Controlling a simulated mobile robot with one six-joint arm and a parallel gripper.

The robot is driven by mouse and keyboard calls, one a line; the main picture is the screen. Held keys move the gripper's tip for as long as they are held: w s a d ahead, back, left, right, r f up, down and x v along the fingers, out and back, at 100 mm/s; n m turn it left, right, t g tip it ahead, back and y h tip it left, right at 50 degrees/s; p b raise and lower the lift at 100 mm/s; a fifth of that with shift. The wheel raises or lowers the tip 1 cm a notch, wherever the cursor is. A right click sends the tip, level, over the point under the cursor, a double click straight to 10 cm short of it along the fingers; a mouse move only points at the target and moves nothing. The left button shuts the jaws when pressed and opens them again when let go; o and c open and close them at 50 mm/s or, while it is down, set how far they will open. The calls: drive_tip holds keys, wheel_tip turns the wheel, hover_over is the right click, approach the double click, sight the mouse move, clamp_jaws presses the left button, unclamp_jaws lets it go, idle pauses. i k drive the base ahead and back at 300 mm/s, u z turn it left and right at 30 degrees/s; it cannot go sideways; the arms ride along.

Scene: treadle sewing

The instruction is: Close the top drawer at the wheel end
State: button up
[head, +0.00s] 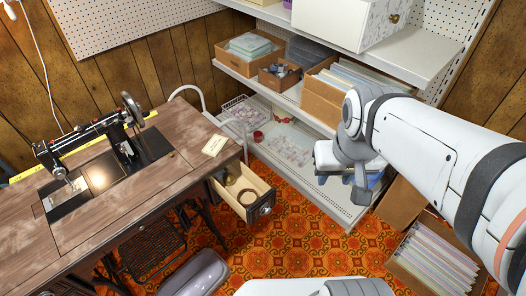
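The sewing table (95,185) with a wooden top stands at the left, with a black sewing machine (100,130) on it. Its handwheel (133,108) is at the machine's right end. Below the tabletop's right end, a drawer (262,188) is pulled out, with a dark front and a knob (266,210). A ring-shaped item (247,197) and other small things lie inside it. My gripper (345,185) hangs at the end of my arm, to the right of the drawer and apart from it. Its fingers are partly hidden by the wrist, so its opening is unclear.
White shelves (285,95) with boxes and bins stand behind; a low shelf (310,170) is near my gripper. A box of folders (435,262) stands on the floor at bottom right. A grey rounded object (195,273) is at the bottom. Patterned carpet (300,235) is open before the drawer.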

sight(244, 176)
drive_tip(key=k, duration=0.8)
drive_tip(key=u, duration=0.35)
drive_tip(key=i, duration=1)
drive_tip(key=u, duration=0.05)
drive_tip(key=k, duration=1.3)
drive_tip(key=u, duration=0.35)
drive_tip(key=i, duration=0.85)
